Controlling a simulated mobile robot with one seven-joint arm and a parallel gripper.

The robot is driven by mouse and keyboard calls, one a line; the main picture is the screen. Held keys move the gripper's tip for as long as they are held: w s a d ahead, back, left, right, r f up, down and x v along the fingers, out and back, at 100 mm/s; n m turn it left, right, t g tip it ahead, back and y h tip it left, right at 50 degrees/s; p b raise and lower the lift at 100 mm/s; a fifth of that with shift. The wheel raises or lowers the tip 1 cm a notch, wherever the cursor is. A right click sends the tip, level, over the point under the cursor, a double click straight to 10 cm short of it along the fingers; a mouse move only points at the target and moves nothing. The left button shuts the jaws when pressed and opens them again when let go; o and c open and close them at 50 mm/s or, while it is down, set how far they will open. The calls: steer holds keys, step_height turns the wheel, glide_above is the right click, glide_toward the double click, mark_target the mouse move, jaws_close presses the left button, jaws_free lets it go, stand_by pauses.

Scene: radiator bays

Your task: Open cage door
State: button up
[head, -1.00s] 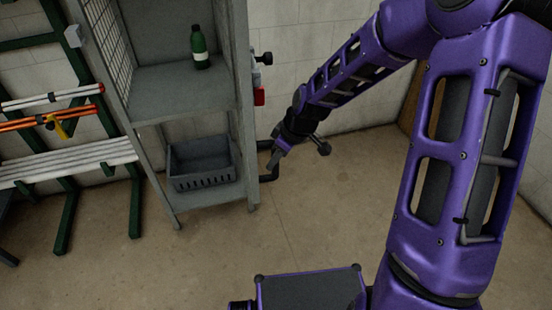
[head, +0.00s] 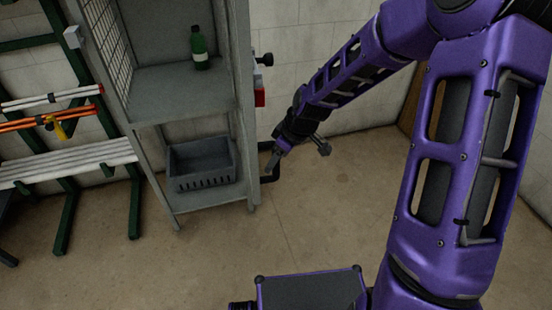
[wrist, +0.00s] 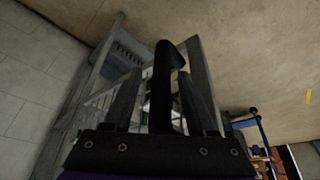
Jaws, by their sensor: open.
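The grey cage cabinet (head: 248,150) stands left of centre in the head view. A mesh panel (head: 107,45) lies along its left side; I cannot tell if this is the door or a fixed side. The front facing me looks open, with no door across it. My gripper (head: 271,170) is low, just right of the cabinet's right post, near a black pipe. In the wrist view my gripper (wrist: 157,85) is open. A dark upright bar with a hooked top (wrist: 163,85) shows between the fingers; I cannot tell if they touch it.
A green bottle (head: 199,48) stands on the upper shelf and a grey crate (head: 201,165) below. A red box (head: 260,97) is on the cabinet's right side. A green rack (head: 67,215) with pipes stands left. The floor in front is clear.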

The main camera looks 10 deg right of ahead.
steer(key=p+v, duration=0.1)
steer(key=v, duration=1.6)
steer(key=shift+r, duration=0.15)
steer(key=shift+d, duration=0.1)
